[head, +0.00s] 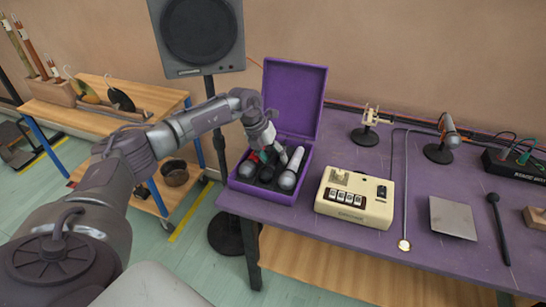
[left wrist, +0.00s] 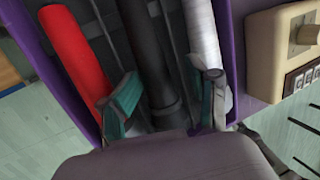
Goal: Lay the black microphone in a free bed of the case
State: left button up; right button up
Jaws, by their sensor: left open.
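The purple case (head: 262,195) stands open at the left end of the purple table, lid upright behind it. The black microphone (head: 266,173) lies in the middle bed, between a red-handled microphone (head: 246,168) and a white-handled microphone (head: 291,169). My left gripper (head: 274,157) reaches down into the case and is open. In the left wrist view, its two fingers (left wrist: 168,105) stand on either side of the black handle (left wrist: 146,50), with the red handle (left wrist: 76,55) left and the white handle (left wrist: 203,40) right. Contact with the handle cannot be told. My right gripper is not in view.
A cream box with buttons (head: 355,196) stands close right of the case. Further right are a thin rod (head: 405,190), a grey plate (head: 453,217) and a black mallet (head: 497,225). A speaker on a stand (head: 203,35) rises behind the arm.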

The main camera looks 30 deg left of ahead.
pick_arm(q)
jog(key=shift+s+a, duration=0.1)
jog(key=shift+a, duration=0.15)
